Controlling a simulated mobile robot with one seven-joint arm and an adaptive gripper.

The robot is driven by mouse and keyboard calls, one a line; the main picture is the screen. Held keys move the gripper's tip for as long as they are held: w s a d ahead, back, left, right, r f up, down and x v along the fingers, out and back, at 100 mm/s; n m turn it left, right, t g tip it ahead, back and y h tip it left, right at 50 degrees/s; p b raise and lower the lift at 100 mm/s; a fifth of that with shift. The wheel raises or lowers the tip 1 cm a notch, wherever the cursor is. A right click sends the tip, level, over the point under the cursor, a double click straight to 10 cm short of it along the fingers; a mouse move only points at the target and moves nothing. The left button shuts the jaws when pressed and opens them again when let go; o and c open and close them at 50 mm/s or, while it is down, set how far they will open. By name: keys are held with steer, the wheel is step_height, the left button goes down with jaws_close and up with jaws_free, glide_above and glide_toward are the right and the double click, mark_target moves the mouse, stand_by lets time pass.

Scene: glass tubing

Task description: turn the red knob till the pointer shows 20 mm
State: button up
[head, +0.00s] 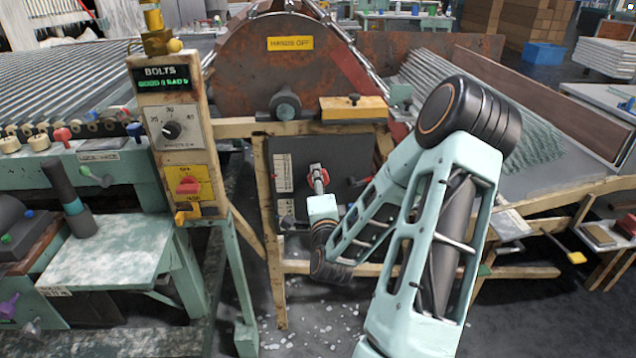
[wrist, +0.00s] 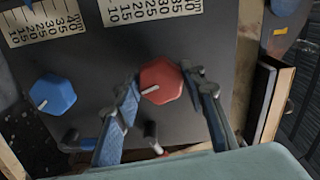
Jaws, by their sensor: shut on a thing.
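The red knob (wrist: 160,82) is six-sided, with a short white line toward its lower left in the wrist view. It sits on a dark panel and also shows in the head view (head: 318,174). My gripper (wrist: 163,80) has one finger on each side of the knob and is shut on it. The white scale (wrist: 150,10) above the red knob shows numbers around 10 to 35, cut off at the top. I cannot see a pointer on it, so its reading cannot be told. In the head view my gripper (head: 318,188) reaches the panel from below.
A blue knob (wrist: 52,93) with its own scale (wrist: 42,20) is left of the red one. A wooden frame (head: 262,190) borders the panel. A control post (head: 172,130) stands to the left.

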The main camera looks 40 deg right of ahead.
steer(key=shift+m+p, duration=0.55)
steer(key=shift+m, duration=3.05)
steer(key=o, duration=1.2)
steer(key=shift+c, duration=0.2)
steer(key=shift+r, duration=0.1)
steer(key=r, duration=0.8)
steer(key=shift+s+d+r, duration=0.15)
steer(key=shift+d+r, duration=0.05)
steer(key=shift+r, duration=0.05)
steer(key=shift+a+r, duration=0.15)
steer(key=shift+r, duration=0.55)
